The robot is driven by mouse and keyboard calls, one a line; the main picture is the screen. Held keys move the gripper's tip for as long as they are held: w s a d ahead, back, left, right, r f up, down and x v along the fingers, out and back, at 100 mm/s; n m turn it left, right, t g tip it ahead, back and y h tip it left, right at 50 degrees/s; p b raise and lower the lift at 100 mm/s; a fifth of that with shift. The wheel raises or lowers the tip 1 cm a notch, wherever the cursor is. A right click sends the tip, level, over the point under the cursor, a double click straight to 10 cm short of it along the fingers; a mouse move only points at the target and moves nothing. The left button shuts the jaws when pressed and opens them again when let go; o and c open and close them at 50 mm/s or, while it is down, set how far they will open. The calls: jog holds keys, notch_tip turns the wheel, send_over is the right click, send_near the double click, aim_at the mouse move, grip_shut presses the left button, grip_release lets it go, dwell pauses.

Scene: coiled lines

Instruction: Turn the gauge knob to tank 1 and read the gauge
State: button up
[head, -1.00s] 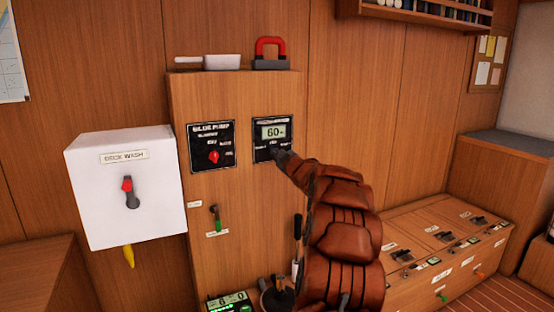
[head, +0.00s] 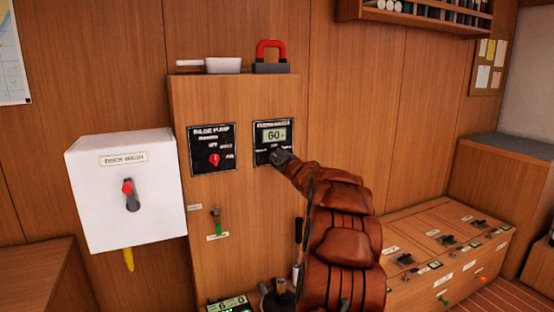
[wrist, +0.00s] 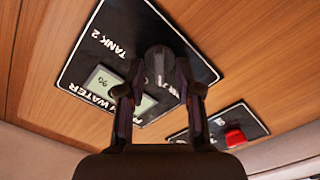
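The gauge panel (head: 273,134) is a black plate on the upper right of the wooden cabinet front. Its display (head: 274,134) reads 60 in the head view. The gauge knob (wrist: 158,58) is dark and sits below the display. My gripper (head: 281,157) is at the knob in the head view and covers it. In the wrist view, my gripper (wrist: 159,78) has one finger on each side of the knob, closed against it as far as I can see. The "TANK 2" label shows there; another label is mostly hidden behind the fingers. The knob's pointing direction is hard to tell.
A bilge pump panel (head: 212,147) with a red knob is just left of the gauge. A white deck wash box (head: 125,190) stands out farther left. A small green-tipped lever (head: 217,225) is below. A white container (head: 222,65) and a red-handled object (head: 271,58) are on top.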

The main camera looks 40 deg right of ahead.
jog(key=shift+s, duration=0.15)
jog(key=v, duration=1.1)
jog(key=shift+s+a, duration=0.2)
jog(key=shift+s, duration=0.15)
jog(key=shift+w+a, duration=0.1)
dwell(0.4)
